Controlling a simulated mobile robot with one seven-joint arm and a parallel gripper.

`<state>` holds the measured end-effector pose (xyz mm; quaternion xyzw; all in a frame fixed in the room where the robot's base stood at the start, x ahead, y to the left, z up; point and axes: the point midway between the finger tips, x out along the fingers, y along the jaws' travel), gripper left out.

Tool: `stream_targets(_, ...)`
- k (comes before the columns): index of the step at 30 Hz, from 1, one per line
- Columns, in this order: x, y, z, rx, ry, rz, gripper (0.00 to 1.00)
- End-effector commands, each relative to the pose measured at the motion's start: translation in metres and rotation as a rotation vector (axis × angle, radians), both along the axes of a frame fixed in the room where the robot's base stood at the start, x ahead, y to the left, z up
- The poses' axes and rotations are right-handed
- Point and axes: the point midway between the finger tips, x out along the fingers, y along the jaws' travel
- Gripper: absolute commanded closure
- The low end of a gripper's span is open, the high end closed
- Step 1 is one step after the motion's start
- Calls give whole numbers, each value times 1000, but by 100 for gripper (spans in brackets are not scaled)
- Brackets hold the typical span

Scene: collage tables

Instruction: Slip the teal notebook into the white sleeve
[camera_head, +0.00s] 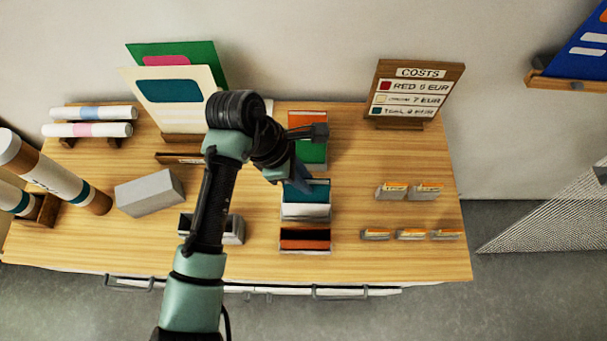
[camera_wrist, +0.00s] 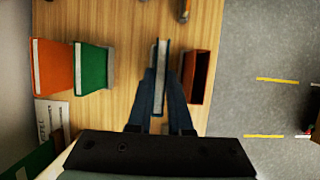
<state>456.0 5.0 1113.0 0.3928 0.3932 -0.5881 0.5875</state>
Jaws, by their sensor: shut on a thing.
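The teal notebook (camera_head: 318,190) is held upright by my gripper (camera_head: 300,180). In the wrist view the notebook (camera_wrist: 157,68) shows as a narrow blue-edged strip with pale pages between the two fingers (camera_wrist: 160,95). The white sleeve (camera_head: 306,212) stands on the table directly in front of and below the notebook in the head view. The notebook's lower edge is hidden, so I cannot tell whether it is inside the sleeve or just above or behind it. The sleeve is not clearly seen in the wrist view.
An open red-orange sleeve (camera_head: 305,239) stands nearer the front edge. Orange (camera_head: 307,119) and green (camera_head: 312,152) notebooks stand behind. A grey block (camera_head: 150,193) is left, and a costs sign (camera_head: 415,92) stands back right. Small card holders (camera_head: 410,234) sit at right, with bare wood between.

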Motion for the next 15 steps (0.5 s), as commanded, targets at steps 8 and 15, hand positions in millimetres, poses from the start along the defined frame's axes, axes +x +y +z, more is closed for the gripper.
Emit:
stream_targets(8,0,0,-1,0,0,0,100)
stream_targets(15,0,0,-10,0,-1,0,100)
